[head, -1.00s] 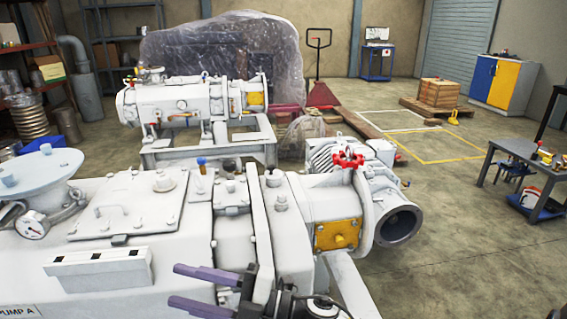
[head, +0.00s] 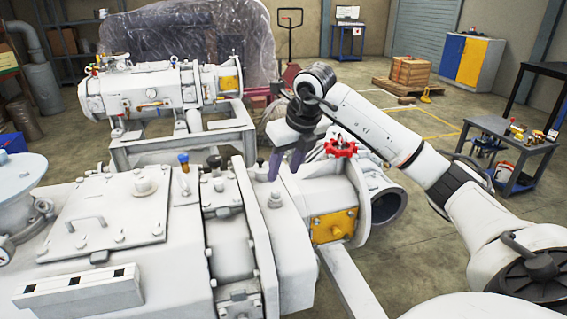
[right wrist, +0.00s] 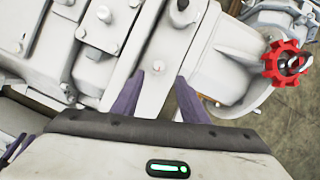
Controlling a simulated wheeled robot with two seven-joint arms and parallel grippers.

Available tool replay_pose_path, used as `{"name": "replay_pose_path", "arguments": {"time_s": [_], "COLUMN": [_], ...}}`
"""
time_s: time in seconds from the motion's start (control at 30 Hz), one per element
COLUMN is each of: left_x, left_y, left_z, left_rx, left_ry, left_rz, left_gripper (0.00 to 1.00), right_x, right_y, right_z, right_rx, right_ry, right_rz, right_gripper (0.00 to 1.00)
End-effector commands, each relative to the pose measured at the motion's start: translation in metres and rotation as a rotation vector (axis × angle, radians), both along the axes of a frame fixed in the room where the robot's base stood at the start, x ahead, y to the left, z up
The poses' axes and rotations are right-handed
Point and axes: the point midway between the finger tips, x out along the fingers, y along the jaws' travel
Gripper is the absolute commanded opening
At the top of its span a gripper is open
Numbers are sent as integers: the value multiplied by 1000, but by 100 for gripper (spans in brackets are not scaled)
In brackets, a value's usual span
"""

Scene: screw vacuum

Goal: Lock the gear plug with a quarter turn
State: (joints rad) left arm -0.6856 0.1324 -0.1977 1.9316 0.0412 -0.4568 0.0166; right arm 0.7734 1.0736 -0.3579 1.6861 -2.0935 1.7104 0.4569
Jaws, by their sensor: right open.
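My right gripper (head: 284,168) is open above the near end of the white pump, its two dark purple fingers pointing down. A pale upright plug (head: 274,196) stands on the pump top just below the fingertips; I cannot tell for sure that it is the gear plug.
A red handwheel (head: 341,147) stands right of my right gripper, above a yellow plate (head: 334,226). A blue-topped fitting (head: 183,162) is to the left. A second pump (head: 150,90) stands behind. A tool table (head: 510,135) is at the right.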

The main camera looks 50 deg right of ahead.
Motion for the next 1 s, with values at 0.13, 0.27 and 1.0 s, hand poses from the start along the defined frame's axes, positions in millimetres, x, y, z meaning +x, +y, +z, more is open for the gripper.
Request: {"name": "replay_pose_path", "arguments": {"time_s": [0.13, 0.27, 1.0], "left_x": [0, -1, 0], "left_y": [-1, -1, 0], "left_z": [1, 2, 3], "left_rx": [-1, -1, -1], "left_ry": [1, 0, -2], "left_rz": [-1, -1, 1], "left_gripper": [31, 31, 31], "right_x": [10, 18, 32], "right_y": [-1, -2, -5], "right_z": [-27, -48, -79], "right_rx": [4, 4, 2], "right_ry": [4, 4, 0], "right_rz": [1, 0, 3], "right_gripper": [40, 40, 20]}}
